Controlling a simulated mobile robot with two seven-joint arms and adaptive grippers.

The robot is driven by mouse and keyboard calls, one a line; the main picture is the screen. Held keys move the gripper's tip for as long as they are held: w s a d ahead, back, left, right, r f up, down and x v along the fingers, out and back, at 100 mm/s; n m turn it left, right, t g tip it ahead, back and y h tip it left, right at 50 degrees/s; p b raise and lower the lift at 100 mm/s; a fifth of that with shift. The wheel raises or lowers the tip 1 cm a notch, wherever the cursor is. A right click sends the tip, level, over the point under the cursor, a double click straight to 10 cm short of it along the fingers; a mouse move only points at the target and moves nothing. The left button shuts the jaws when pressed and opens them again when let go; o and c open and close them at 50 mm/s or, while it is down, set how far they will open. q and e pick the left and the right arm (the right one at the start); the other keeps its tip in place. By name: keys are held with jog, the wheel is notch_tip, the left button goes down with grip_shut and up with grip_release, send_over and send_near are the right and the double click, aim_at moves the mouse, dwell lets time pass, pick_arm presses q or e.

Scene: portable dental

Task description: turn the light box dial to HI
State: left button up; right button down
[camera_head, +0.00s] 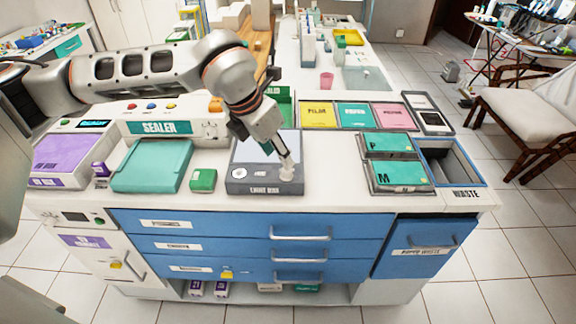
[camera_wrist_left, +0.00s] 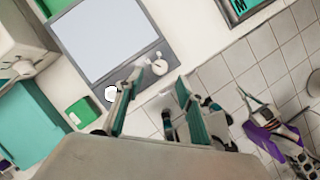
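The light box (camera_head: 242,187) is a grey box with a pale lit panel, on the white counter near its front edge. Its pale dial (camera_head: 287,173) stands at the right of its front strip. The dial also shows in the left wrist view (camera_wrist_left: 158,67), with a round white button (camera_wrist_left: 111,93) on the same strip. My left gripper (camera_head: 284,158) points down at the dial, its fingertips close to it. In the left wrist view its fingers (camera_wrist_left: 160,77) are apart, with the dial between or just beyond the tips. Contact and the dial's setting cannot be told.
A small green box (camera_head: 203,180) and the teal-lidded sealer tray (camera_head: 152,165) stand left of the light box. The M box (camera_head: 403,177) and the waste bin opening (camera_head: 452,162) are to the right. Blue drawers (camera_head: 250,226) lie below the counter edge.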

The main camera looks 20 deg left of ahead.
aim_at(285, 171)
pick_arm(q)
jog(key=x, duration=0.6)
jog(key=shift+d+f, duration=0.1)
jog(key=shift+f, duration=0.15)
grip_shut()
